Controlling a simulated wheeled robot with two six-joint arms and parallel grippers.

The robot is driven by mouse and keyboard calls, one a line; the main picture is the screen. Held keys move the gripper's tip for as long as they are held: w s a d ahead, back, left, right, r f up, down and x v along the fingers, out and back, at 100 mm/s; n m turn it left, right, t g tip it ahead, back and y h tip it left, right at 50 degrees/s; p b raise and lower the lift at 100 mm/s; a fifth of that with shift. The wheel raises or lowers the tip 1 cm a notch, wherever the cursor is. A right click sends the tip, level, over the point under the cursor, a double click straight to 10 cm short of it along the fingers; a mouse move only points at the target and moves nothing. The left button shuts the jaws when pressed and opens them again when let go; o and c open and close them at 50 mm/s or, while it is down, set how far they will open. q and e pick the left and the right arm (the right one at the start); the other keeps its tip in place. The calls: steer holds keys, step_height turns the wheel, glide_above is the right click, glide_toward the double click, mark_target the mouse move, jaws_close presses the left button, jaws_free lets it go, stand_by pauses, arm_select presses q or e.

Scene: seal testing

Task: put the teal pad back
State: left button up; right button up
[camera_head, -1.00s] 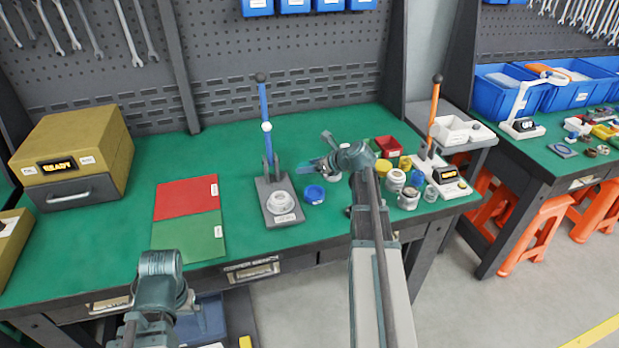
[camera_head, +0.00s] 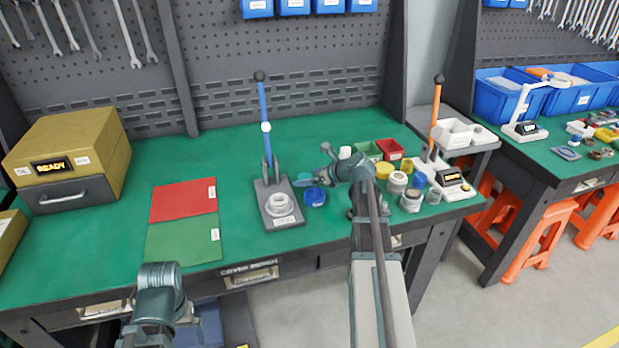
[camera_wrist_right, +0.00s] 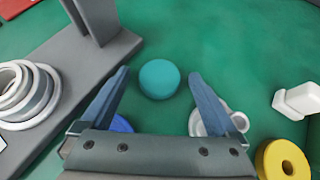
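The teal pad (camera_wrist_right: 159,79) is a small round disc on the green bench top in the right wrist view. It shows just beyond and between the fingertips of my right gripper (camera_wrist_right: 159,82), which is open with nothing between its fingers. In the head view the right gripper (camera_head: 302,181) points left, beside the blue-levered press (camera_head: 278,203). The teal pad (camera_head: 304,176) shows only as a small patch there, partly hidden by the gripper. My left arm is low at the left; its fingers are out of sight.
A blue ring (camera_head: 315,197) lies beside the press, partly under the right gripper in the wrist view. A yellow ring (camera_wrist_right: 284,160) and a white fitting (camera_wrist_right: 300,99) are to the right. Red (camera_head: 184,200) and green (camera_head: 184,240) mats lie left of the press.

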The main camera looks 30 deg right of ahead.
steer(key=shift+r+p, duration=0.3)
steer(key=shift+p, duration=0.05)
steer(key=p+v, duration=0.6)
steer(key=v, duration=0.4)
steer(key=shift+s+d+r, duration=0.1)
steer(key=shift+s+r, duration=0.1)
steer(key=shift+s, duration=0.05)
steer(key=shift+s+d+r, duration=0.2)
steer(key=shift+s+r, duration=0.05)
steer(key=shift+s, duration=0.25)
steer(key=b+x, duration=0.6)
steer(key=x, duration=0.6)
steer(key=shift+f+b, duration=0.25)
steer(key=shift+b, duration=0.1)
steer(key=shift+r, duration=0.15)
